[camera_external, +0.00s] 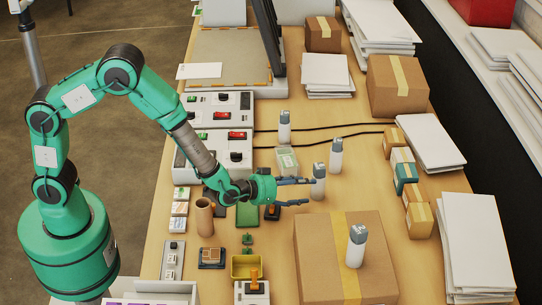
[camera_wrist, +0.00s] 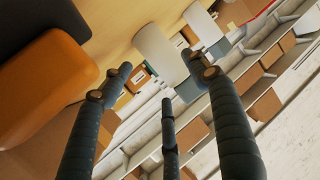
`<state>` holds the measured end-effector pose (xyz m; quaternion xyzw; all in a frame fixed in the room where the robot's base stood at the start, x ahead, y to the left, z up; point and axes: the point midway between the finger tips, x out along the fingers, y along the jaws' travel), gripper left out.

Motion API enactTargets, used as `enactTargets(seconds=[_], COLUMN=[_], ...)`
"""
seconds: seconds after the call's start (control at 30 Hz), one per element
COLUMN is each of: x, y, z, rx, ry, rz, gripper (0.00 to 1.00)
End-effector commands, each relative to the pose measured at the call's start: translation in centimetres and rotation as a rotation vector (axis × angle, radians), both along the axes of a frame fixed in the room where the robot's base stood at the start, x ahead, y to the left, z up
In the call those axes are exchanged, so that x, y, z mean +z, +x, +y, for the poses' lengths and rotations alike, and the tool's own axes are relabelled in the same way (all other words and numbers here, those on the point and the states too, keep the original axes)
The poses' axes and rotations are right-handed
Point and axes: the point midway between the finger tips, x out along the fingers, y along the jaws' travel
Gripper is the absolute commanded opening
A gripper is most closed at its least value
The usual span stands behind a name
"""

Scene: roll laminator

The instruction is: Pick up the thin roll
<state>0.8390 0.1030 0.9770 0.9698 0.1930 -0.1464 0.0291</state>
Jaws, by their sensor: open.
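Several upright white cylinders with grey tops stand on the table in the external view. The nearest to my gripper (camera_external: 302,192) is a white cylinder (camera_external: 319,183), just past the fingertips. A plain brown tube (camera_external: 204,218) stands to the left of my gripper. I cannot tell which is the thin roll. My gripper's fingers are spread and empty. In the wrist view, a white cylinder (camera_wrist: 154,42) lies ahead beyond the open fingers.
A large cardboard box (camera_external: 318,255) stands in front of my gripper.

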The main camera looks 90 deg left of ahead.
Motion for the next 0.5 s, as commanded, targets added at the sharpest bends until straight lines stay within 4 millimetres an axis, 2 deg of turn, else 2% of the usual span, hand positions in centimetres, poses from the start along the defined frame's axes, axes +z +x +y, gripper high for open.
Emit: enactTargets(seconds=[0.2,0.5], x=[-0.31,-0.31], y=[0.94,0.99], z=[0.42,0.41], rx=[0.000,0.000], ry=[0.000,0.000], rz=[-0.001,0.000], gripper=[0.60,0.60])
